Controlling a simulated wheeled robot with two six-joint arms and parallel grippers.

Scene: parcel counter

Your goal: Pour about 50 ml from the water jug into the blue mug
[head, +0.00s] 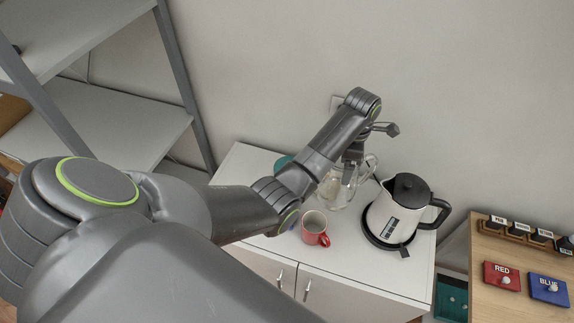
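A clear glass jug (337,191) stands on the white cabinet, partly hidden behind my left arm. It has a handle on its right side, and I cannot make out the water level. My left gripper (352,158) points down at the top of the jug. Its fingers are too small and covered to tell whether they are open or shut on it. A red mug (316,238) stands upright in front of the jug. I see no clearly blue mug; a teal thing (283,162) shows behind my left arm, mostly hidden. My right gripper is out of view.
A white kettle (391,212) with a black lid and handle stands on its base right of the jug. The white cabinet top (345,262) is clear at the front. A wooden table (490,300) at right holds red and blue labelled blocks. Grey shelving (125,110) stands left.

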